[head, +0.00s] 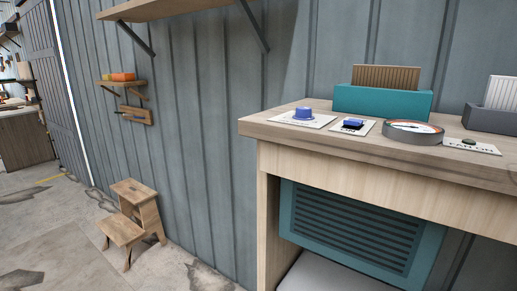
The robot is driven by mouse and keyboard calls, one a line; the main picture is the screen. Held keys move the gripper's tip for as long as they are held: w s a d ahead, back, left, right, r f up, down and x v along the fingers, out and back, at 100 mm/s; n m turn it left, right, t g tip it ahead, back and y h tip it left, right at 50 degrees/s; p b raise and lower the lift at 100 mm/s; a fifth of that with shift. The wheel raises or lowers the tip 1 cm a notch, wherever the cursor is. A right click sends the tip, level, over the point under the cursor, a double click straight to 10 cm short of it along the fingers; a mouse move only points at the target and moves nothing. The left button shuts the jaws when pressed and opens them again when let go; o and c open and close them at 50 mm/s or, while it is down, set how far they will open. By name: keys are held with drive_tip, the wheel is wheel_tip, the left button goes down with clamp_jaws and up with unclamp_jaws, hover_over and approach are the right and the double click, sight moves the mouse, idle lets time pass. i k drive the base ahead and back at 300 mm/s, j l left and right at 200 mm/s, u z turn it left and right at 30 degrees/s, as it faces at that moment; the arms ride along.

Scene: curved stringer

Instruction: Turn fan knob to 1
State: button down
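A round blue knob (303,113) sits on a white plate near the left end of the wooden counter. The plate's marks are too small to read, so I cannot tell the knob's setting. To its right, a small blue switch (353,123) sits on another white plate. Further right, a white label plate (484,151) carries a dark round button and lettering that I cannot read for certain. My gripper is not in view.
A teal louvred panel (291,210) is below. A step stool (148,207) stands at left. A shelf (170,9) overhangs the wall. Floor left of the counter is mostly clear.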

sight(302, 112)
drive_tip(key=i+j+z, duration=0.1)
drive_tip(key=j, duration=0.45)
drive_tip(key=i+j+z, duration=0.15)
drive_tip(key=j, duration=0.45)
drive_tip(key=i+j+z, duration=0.1)
drive_tip(key=j, duration=0.45)
drive_tip(key=i+j+z, duration=0.15)
drive_tip(key=j, duration=0.45)
